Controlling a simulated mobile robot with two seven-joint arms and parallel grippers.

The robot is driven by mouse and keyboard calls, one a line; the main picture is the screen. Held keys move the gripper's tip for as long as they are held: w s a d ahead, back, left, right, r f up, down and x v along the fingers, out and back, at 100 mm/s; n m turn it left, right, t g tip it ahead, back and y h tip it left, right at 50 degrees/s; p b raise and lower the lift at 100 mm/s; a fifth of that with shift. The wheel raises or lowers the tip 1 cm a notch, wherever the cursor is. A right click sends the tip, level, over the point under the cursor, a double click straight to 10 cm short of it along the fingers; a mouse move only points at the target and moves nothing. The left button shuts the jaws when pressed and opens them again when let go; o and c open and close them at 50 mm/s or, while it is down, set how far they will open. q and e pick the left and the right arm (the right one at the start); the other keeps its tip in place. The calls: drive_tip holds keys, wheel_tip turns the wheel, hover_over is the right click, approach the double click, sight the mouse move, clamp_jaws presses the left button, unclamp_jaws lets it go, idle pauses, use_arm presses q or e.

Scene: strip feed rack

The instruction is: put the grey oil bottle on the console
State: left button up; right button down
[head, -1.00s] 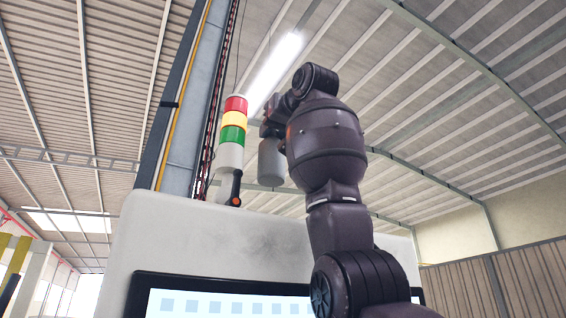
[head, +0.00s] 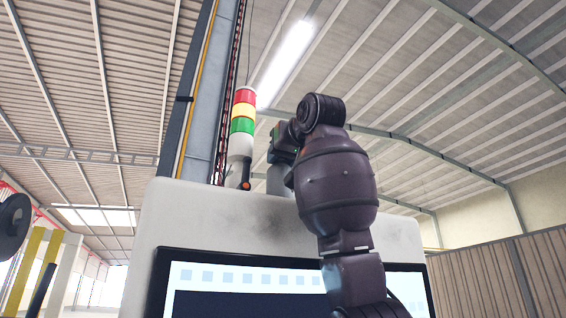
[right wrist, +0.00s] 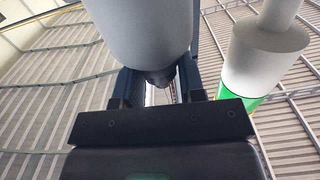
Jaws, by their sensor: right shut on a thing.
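The grey oil bottle (head: 279,181) is upright at the top edge of the white console (head: 190,215) in the head view. My right gripper (head: 284,150) is shut on its upper part, and my right arm covers part of its right side. The bottle's lower end meets the console's top edge in the picture; I cannot tell whether it touches the top surface. In the right wrist view the bottle (right wrist: 145,30) sits between the fingers of the right gripper (right wrist: 160,85). My left gripper is not in view.
A signal tower (head: 242,125) with red, yellow and green bands stands just left of the bottle. A dark item with an orange end (head: 246,184) is between them. The console's screen (head: 240,280) faces me below. A yellow post (head: 25,270) is at far left.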

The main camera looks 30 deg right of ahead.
drive_tip(key=shift+w+f, duration=0.1)
drive_tip(key=shift+w, duration=0.05)
drive_tip(key=shift+s, duration=0.25)
drive_tip(key=c, duration=0.7)
unclamp_jaws()
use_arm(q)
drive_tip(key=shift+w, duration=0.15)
use_arm(e)
drive_tip(key=shift+a, duration=0.1)
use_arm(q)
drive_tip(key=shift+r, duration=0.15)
use_arm(e)
drive_tip(key=shift+s, duration=0.1)
use_arm(q)
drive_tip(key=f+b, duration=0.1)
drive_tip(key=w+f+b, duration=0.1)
drive_tip(key=b, duration=0.1)
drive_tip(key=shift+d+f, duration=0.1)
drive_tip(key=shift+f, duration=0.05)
use_arm(e)
drive_tip(key=s, duration=1.1)
drive_tip(key=shift+s+a, duration=0.3)
drive_tip(key=shift+s, duration=0.05)
